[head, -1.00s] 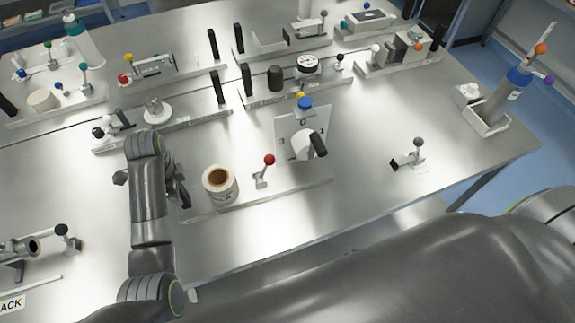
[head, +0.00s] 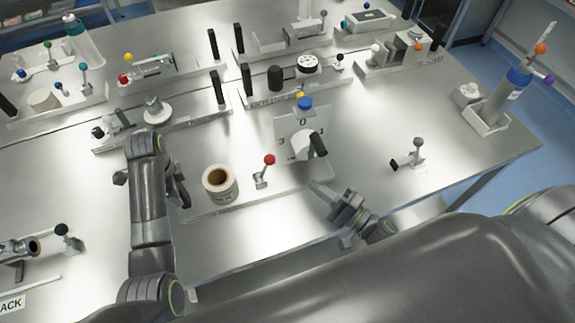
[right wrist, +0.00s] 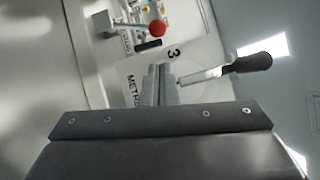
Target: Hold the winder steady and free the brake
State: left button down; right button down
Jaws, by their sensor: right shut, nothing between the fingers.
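The winder is a white plate (head: 289,121) marked with numbers, with a crank whose black handle (head: 318,145) points to the lower right. In the right wrist view its black handle (right wrist: 250,63) lies to the right of my fingers. A small lever with a red ball (head: 269,159) stands left of the crank, beside a paper roll (head: 219,183); which lever is the brake is not marked. The red ball (right wrist: 156,28) also shows in the right wrist view. My right gripper (head: 318,188) is shut and empty, in front of the winder. My left gripper (head: 180,190) is left of the roll, its fingers partly hidden.
A grey-ball lever (head: 418,143) stands to the right. A bottle in a holder (head: 490,122) is at the table's right edge. Rows of fixtures (head: 290,92) fill the back. The table between the winder and the grey-ball lever is clear.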

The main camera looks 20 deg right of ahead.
aim_at(273, 161)
jog(key=shift+f, duration=0.1)
jog(key=x, duration=1)
jog(key=shift+a, duration=0.15)
jog(key=shift+a+n, duration=0.15)
jog(key=shift+n, duration=0.15)
jog(key=shift+a+r+n+g, duration=0.35)
jog(key=shift+r+n+g, duration=0.05)
jog(key=shift+r, duration=0.05)
jog(key=shift+a+r+n+g, duration=0.3)
jog(key=shift+a+r+n, duration=0.05)
jog(key=shift+a+n, duration=0.15)
jog(key=shift+h, duration=0.3)
jog(key=shift+w+a+r, duration=0.1)
jog(key=shift+a+r, duration=0.15)
jog(key=shift+a, duration=0.7)
jog(key=shift+a+r, duration=0.25)
jog(key=shift+a, duration=0.7)
jog(key=shift+w+a+r, duration=0.1)
jog(key=shift+a+r, duration=0.15)
jog(key=shift+a, duration=0.7)
